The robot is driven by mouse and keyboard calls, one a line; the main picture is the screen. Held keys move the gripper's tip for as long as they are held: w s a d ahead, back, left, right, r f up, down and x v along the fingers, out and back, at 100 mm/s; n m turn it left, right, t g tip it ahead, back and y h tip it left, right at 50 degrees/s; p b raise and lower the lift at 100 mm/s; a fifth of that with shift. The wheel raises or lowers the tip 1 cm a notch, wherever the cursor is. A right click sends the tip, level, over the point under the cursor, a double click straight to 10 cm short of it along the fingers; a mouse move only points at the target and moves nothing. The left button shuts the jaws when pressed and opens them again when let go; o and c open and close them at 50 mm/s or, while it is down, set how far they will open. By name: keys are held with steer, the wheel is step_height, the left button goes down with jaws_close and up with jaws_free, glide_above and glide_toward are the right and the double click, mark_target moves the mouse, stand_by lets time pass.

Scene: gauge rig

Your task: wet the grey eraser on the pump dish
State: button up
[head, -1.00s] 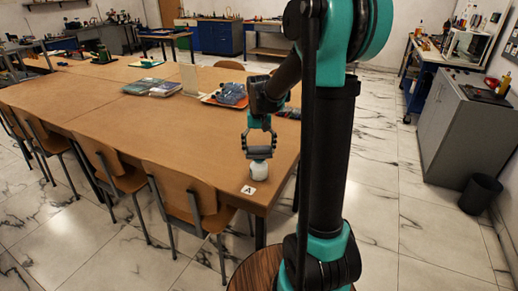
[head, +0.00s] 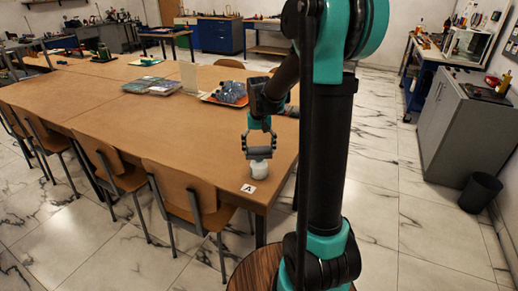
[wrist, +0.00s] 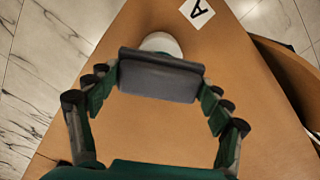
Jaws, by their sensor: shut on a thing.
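The grey eraser (head: 259,153) is a wide block with a darker strip along one long edge. My gripper (head: 259,150) is shut on its two ends. In the wrist view the eraser (wrist: 158,80) spans between the fingers of my gripper (wrist: 158,82). The pump dish (head: 258,169) is a small white round vessel near the table's front corner. The eraser is right over it in the head view, and I cannot tell whether they touch.
A white card marked A (head: 248,189) lies on the table just in front of the dish. An orange tray with a blue bundle (head: 232,93) and flat packets (head: 165,87) lie farther back. Wooden chairs (head: 185,190) line the left side. The table's middle is clear.

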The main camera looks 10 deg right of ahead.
mark_target(259, 149)
steer(key=shift+f, duration=0.4)
stand_by(0.3)
stand_by(0.4)
steer(key=shift+r, duration=3.5)
